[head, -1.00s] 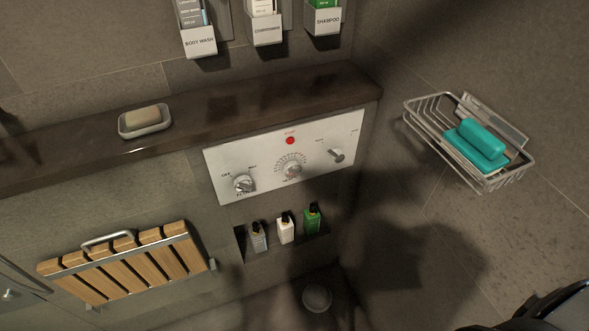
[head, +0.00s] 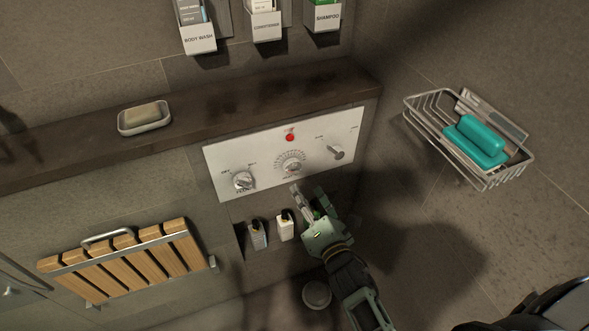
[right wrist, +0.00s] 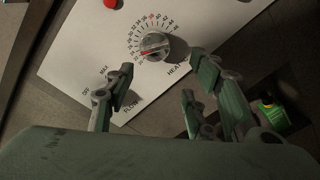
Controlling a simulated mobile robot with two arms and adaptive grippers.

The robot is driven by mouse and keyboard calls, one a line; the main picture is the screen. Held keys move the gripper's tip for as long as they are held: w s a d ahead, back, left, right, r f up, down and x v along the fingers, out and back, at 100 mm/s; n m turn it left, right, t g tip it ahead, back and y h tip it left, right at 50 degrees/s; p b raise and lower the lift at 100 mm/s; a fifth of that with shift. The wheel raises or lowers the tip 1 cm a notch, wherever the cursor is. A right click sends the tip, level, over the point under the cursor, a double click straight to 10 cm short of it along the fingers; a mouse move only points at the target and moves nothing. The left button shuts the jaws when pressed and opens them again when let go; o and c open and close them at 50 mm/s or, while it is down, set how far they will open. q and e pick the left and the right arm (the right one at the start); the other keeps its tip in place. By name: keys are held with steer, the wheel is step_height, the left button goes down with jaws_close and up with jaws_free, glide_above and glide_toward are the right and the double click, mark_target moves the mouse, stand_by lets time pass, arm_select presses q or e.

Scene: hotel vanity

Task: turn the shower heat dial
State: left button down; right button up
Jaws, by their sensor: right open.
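The white control panel (head: 220,160) is on the wall below the dark ledge. The heat dial (head: 291,166) is the round knob at its middle. In the right wrist view, the heat dial (right wrist: 155,46) has a ring of numbers, a red pointer mark and the word HEAT beside it. My right gripper (head: 307,194) is just below the panel in the head view. In the right wrist view its fingers (right wrist: 160,82) are spread and empty, with the dial beyond the gap between them, apart from it. My left gripper is not in view.
The flow knob (head: 243,181) is left on the panel, with a lever (head: 336,153) and red button (head: 290,138) beside the dial. Bottles (head: 285,226) stand in a niche below; the green one (right wrist: 272,114) is close to my right gripper. A wire basket (head: 414,103) hangs at right.

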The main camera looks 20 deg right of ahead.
mark_target(294, 171)
steer(key=shift+n, duration=0.4)
steer(key=w, duration=0.2)
steer(key=w+r, duration=0.1)
steer(key=w, duration=0.2)
steer(key=w+p, duration=0.1)
steer(key=w, duration=0.2)
steer(key=shift+a+r, duration=0.3)
steer(key=shift+r, duration=0.05)
steer(key=c, duration=1.1)
steer(key=shift+w, duration=0.1)
